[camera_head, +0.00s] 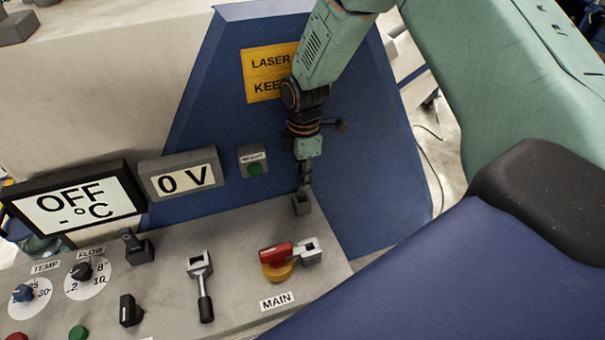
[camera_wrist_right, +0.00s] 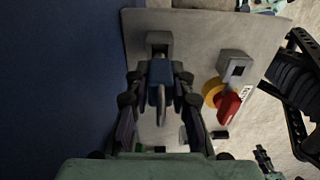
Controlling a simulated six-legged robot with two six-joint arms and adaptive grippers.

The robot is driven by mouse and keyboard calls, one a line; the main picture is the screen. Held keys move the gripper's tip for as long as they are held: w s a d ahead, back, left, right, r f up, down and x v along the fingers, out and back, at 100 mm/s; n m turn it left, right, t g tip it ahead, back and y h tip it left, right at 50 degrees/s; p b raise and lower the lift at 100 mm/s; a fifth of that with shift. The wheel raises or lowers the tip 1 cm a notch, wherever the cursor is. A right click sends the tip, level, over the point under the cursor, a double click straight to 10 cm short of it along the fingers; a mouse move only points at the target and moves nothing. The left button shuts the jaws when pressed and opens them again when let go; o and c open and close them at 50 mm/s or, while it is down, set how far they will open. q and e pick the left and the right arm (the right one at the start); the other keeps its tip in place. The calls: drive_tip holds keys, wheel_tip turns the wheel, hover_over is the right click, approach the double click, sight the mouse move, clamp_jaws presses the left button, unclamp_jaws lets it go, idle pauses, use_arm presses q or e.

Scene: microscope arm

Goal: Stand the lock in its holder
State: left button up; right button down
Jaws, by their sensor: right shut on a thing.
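The lock (camera_wrist_right: 160,73) has a blue body and a grey shackle in the wrist view. My right gripper (camera_head: 305,176) is shut on the lock, with a finger on each side of its body (camera_wrist_right: 159,82). In the head view the lock is small and hard to make out among the fingers. A grey block that looks like the holder (camera_head: 301,206) stands on the panel right below the gripper. It also shows just beyond the lock in the wrist view (camera_wrist_right: 159,37). I cannot tell whether the lock touches it. My left gripper is not in view.
A red-handled MAIN switch (camera_head: 276,255) on a yellow base stands close by, with a grey slotted block (camera_head: 311,251) beside it. A grey tool-like lever (camera_head: 202,285), knobs and a display (camera_head: 75,204) are to the left. A blue wall (camera_head: 350,170) rises behind.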

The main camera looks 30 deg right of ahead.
sight(302, 196)
idle(0.3)
drive_tip(key=shift+f+b, duration=1.6)
drive_tip(key=shift+f, duration=0.8)
drive_tip(key=c, duration=1.1)
unclamp_jaws()
wheel_tip(302, 196, up, 12)
drive_tip(key=shift+d, duration=0.1)
idle(0.3)
